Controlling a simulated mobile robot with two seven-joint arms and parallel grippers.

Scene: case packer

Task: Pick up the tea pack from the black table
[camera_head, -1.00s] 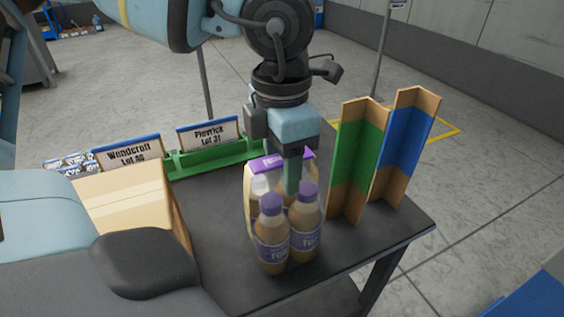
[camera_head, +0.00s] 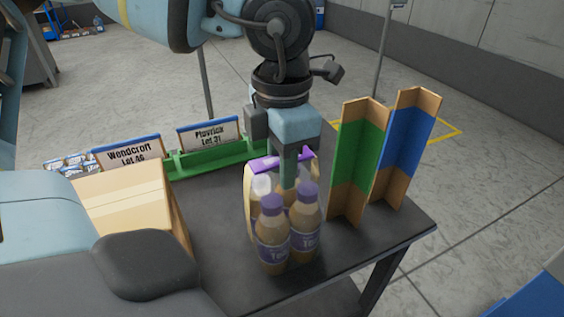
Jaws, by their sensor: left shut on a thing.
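The tea pack (camera_head: 273,240) is a group of brown bottles with purple caps and labels, with a carrier that has a purple top strip. It stands upright at the middle of the black table (camera_head: 222,252), or just above it; I cannot tell which. My left gripper (camera_head: 288,180) points straight down into the pack from above. It is shut on the pack near the purple strip, between the bottles. The fingertips are partly hidden behind the front bottles. My right gripper is not in view.
Green (camera_head: 350,150) and blue (camera_head: 405,140) banded cardboard corner pieces stand close to the right of the pack. A cardboard box (camera_head: 125,205) is at the left. A green rack (camera_head: 215,158) with two lot signs runs along the back. The front right tabletop is clear.

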